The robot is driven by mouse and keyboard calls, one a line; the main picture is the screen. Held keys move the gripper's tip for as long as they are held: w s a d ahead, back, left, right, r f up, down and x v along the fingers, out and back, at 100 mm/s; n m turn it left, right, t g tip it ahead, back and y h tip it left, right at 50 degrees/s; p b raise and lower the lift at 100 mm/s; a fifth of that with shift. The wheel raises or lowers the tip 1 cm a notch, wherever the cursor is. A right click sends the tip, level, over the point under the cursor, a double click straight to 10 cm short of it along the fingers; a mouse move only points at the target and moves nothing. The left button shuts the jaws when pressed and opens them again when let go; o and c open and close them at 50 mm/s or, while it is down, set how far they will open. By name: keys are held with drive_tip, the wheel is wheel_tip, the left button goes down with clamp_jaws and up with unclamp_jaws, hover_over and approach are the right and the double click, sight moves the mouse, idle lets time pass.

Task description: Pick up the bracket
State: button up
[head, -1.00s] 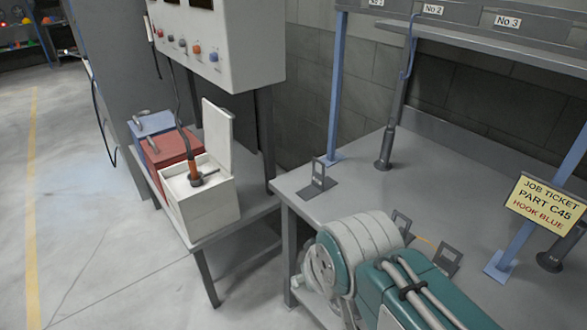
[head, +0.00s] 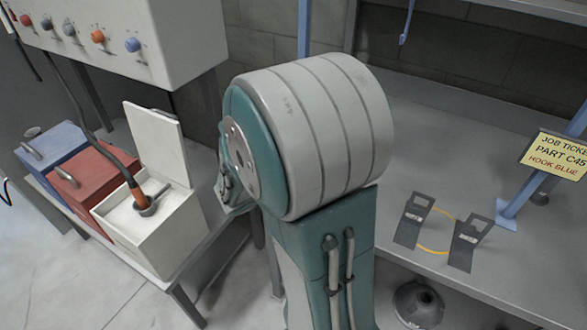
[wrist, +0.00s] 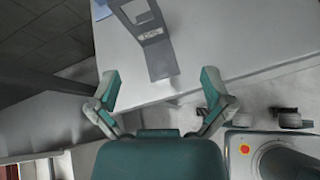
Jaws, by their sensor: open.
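In the wrist view a dark grey bracket (wrist: 160,60) lies on the pale tabletop near its edge. It has a flat foot with a small light label, too small to read, and an upright part with a window. My gripper (wrist: 160,82) is open and empty, its two green-tipped fingers spread to either side, with the bracket beyond them and between them in the picture. In the head view two similar brackets, a left one (head: 412,222) and a right one (head: 467,243), sit on the bench by a yellow arc. My arm hides the bench's left part there.
A yellow job ticket (head: 556,155) reads PART C45, HOOK BLUE. A blue hook (head: 405,30) hangs above the bench (head: 430,130). Left stand a blue box (head: 55,148), a red box (head: 95,185) and an open white box (head: 150,225) holding an orange-handled tool, below a control panel.

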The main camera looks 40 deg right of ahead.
drive_tip(key=f+n, duration=0.1)
drive_tip(key=w+d+f+n, duration=0.1)
drive_tip(key=w+f+n+t, duration=0.1)
drive_tip(key=shift+d+f+n, duration=0.2)
drive_tip(key=shift+d+n, duration=0.05)
drive_tip(key=shift+n, duration=0.15)
drive_tip(key=x, duration=0.5)
drive_tip(key=shift+w+d, duration=0.1)
drive_tip(key=shift+r+x, duration=0.2)
drive_tip(key=shift+x, duration=2.55)
drive_tip(key=shift+d, duration=0.1)
drive_tip(key=c, duration=1.1)
